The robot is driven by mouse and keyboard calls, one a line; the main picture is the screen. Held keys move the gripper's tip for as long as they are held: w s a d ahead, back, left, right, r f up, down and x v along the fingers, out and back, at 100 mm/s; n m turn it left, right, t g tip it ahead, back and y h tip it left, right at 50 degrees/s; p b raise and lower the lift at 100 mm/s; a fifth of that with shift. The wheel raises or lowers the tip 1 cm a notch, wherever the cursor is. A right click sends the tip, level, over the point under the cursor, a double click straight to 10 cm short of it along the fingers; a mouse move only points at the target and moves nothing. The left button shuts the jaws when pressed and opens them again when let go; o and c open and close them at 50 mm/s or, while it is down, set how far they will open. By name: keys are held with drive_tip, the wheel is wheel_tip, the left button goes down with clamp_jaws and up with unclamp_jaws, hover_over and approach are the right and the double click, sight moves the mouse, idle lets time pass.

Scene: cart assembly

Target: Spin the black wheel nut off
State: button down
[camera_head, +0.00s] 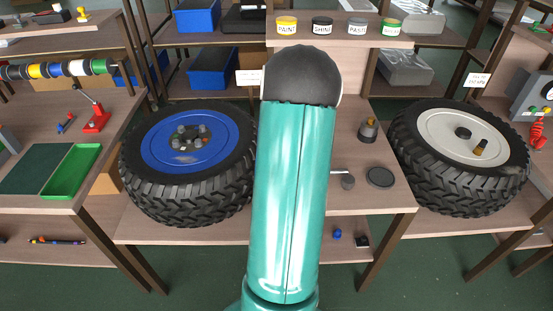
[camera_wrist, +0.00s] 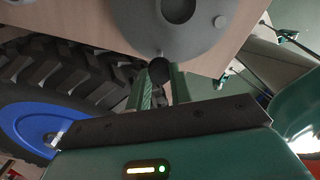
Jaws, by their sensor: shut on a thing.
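In the wrist view, my gripper (camera_wrist: 161,86) has its two green fingers closed on a small black round piece, which looks like the black wheel nut (camera_wrist: 160,69). Just beyond it is a grey round part (camera_wrist: 205,38) with a dark centre and a small light stud, partly cut off by the frame. I cannot tell whether the nut touches this part. In the head view, my teal arm covers the middle, and my gripper and the held nut are hidden.
A blue-rimmed wheel (camera_head: 239,125) with several grey nuts lies left of my arm. A white-rimmed wheel (camera_head: 432,124) lies to the right, with a dark knob and a brass piece on it. A black disc (camera_head: 380,177) and small parts lie on the bench between.

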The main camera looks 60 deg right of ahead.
drive_tip(key=shift+r, duration=2.45)
